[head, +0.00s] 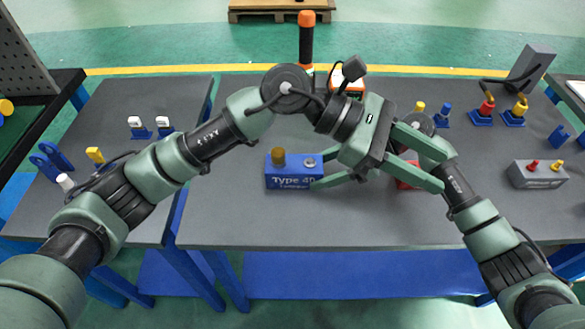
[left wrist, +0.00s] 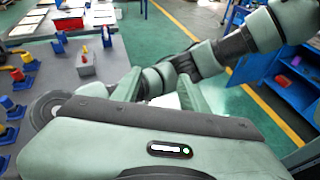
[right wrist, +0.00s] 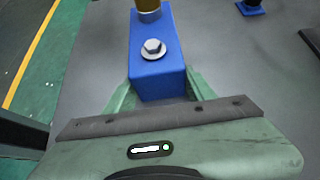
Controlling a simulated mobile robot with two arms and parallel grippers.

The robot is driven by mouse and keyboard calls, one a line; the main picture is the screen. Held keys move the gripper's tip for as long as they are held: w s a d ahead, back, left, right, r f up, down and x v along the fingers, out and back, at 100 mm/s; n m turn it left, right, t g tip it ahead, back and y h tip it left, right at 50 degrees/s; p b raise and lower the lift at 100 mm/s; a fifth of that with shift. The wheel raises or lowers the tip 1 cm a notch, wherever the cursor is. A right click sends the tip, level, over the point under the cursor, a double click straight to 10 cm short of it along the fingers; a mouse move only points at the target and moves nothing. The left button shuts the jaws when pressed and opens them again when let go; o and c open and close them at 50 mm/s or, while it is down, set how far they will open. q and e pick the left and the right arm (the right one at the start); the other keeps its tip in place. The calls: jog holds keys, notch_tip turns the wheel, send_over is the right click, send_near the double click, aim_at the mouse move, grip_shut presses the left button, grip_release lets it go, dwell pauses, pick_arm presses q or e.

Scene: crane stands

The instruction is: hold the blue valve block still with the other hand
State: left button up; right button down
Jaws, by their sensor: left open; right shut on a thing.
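The blue valve block (head: 294,177), marked "Type 40", sits on the grey table with a brass knob and a silver bolt on top. My right gripper (head: 319,171) is shut on its right end. In the right wrist view the block (right wrist: 156,75) sits between the fingers, with the bolt in front of the knob. My left gripper (head: 439,170) is open and points right, away from the block, over my right forearm. Its fingers hold nothing that I can see. In the head view its palm hides most of my right gripper's body.
A red object (head: 408,180) is mostly hidden under my left fingers. An orange-topped dark cylinder (head: 306,40) stands at the back. The table's front left is clear.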

pick_arm(q)
jog(key=w+a+f+n+t+y, duration=0.1)
jog(key=w+a+f+n+y, duration=0.2)
jog(key=w+a+f+y, duration=0.15)
jog(key=n+t+y, duration=0.4)
jog(key=n+y, duration=0.4)
jog(key=y, duration=0.1)
send_over(278, 151)
jog(key=shift+a+f, duration=0.1)
jog(key=shift+f, duration=4.3)
grip_shut()
jog(key=shift+r, duration=0.15)
